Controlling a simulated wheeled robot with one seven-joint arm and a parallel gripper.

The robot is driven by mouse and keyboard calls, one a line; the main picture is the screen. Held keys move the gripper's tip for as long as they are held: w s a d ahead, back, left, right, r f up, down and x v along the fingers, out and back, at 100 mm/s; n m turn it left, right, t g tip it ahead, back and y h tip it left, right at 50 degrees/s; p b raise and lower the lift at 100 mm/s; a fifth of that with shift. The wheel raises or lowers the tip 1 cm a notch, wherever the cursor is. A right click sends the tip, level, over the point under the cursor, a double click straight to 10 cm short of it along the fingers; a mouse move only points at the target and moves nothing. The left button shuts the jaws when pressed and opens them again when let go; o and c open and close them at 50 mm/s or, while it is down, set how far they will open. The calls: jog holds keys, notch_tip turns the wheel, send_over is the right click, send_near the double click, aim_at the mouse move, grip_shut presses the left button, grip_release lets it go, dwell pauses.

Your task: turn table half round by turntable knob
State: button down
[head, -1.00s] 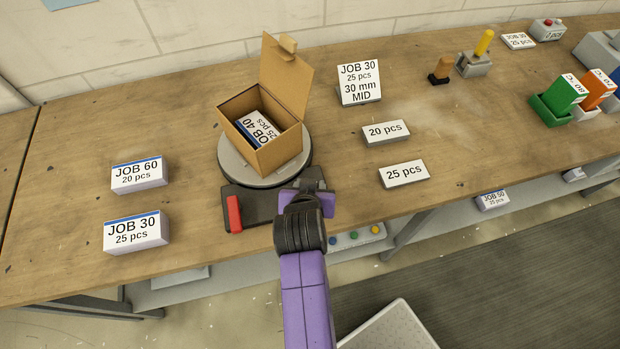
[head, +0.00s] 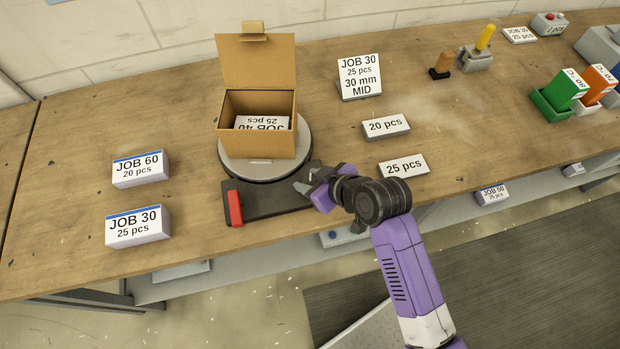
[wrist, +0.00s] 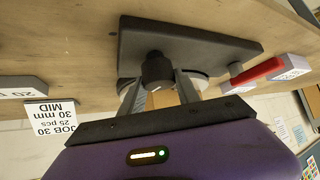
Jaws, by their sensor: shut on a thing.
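The turntable (head: 262,169) is a round grey plate on a dark base (head: 272,204), which also shows in the wrist view (wrist: 200,45). An open cardboard box (head: 257,147) stands on the plate, its lid raised at the back, with a JOB 40, 25 pcs stack (head: 262,123) inside. My gripper (head: 305,188) is at the right end of the base. In the wrist view my gripper (wrist: 162,88) has its two fingers on either side of the black turntable knob (wrist: 157,69) and is shut on it. In the head view the knob is hidden by my gripper.
A red lever (head: 235,207) sits at the base's left end. JOB 60 (head: 140,171) and JOB 30 (head: 137,228) stacks lie at left. Cards marked 20 pcs (head: 386,127) and 25 pcs (head: 404,166) lie to the right, the latter close to my wrist.

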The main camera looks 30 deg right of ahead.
jog(key=shift+n+g+y, duration=0.3)
jog(key=shift+n+y, duration=0.7)
jog(key=shift+n, duration=0.3)
jog(key=shift+s+f, duration=0.1)
jog(key=c, duration=0.9)
grip_release()
jog(key=b+v, duration=0.1)
jog(key=v, duration=0.7)
jog(key=shift+d+b, duration=0.1)
jog(key=shift+b, duration=0.2)
jog(key=shift+w, duration=0.2)
